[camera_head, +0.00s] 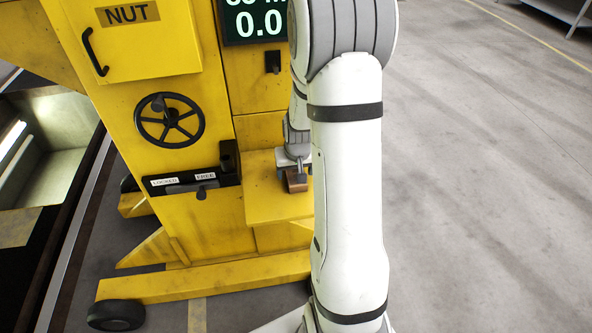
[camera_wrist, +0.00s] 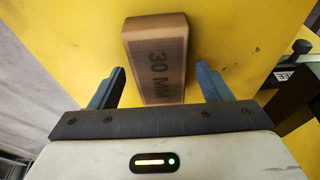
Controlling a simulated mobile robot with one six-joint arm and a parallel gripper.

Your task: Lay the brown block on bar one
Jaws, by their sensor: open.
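The brown block (camera_wrist: 158,62), marked "30 MM", lies on a yellow surface (camera_wrist: 225,25) in the wrist view. In the head view the block (camera_head: 296,183) shows small on the yellow shelf (camera_head: 275,208) of the machine, partly hidden by my arm. My gripper (camera_wrist: 154,82) is open, with one blue-grey finger on each side of the block's near end. Gaps show between the fingers and the block. Bar one cannot be made out by any label in these views.
An open pit (camera_head: 45,150) lies at left. The floor (camera_head: 480,190) at right is clear.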

